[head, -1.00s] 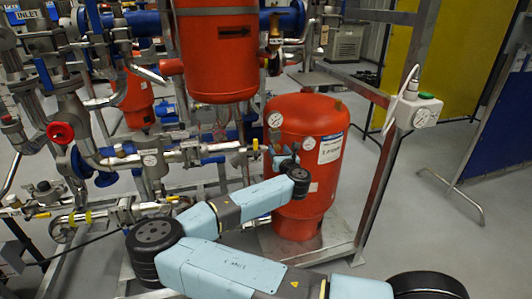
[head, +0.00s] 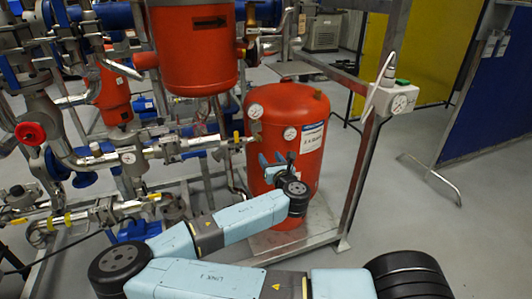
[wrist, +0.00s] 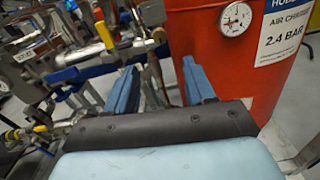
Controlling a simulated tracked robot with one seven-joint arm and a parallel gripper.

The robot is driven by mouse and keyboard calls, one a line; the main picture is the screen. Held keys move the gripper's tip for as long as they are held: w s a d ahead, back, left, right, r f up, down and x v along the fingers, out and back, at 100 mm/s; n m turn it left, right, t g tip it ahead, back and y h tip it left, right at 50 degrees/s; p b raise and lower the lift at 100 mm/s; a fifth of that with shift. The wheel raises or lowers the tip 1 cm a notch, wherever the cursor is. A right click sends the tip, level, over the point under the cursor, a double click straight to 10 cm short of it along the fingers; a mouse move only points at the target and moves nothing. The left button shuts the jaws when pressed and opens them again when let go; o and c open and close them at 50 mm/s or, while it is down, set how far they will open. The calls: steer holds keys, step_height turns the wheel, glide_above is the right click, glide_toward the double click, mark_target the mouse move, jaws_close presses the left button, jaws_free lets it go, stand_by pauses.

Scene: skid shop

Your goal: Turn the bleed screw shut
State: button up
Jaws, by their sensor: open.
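I cannot pick out the bleed screw for certain. A pipe run with a ball valve (head: 172,148) and a small brass fitting (head: 249,139) ends just left of the tank, beyond the gripper.
A pressure gauge (wrist: 236,18) sits on the red tank close to the right finger. Dense pipework fills the left. The grey floor (head: 400,215) at right is open.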

steer(key=shift+v, duration=1.1)
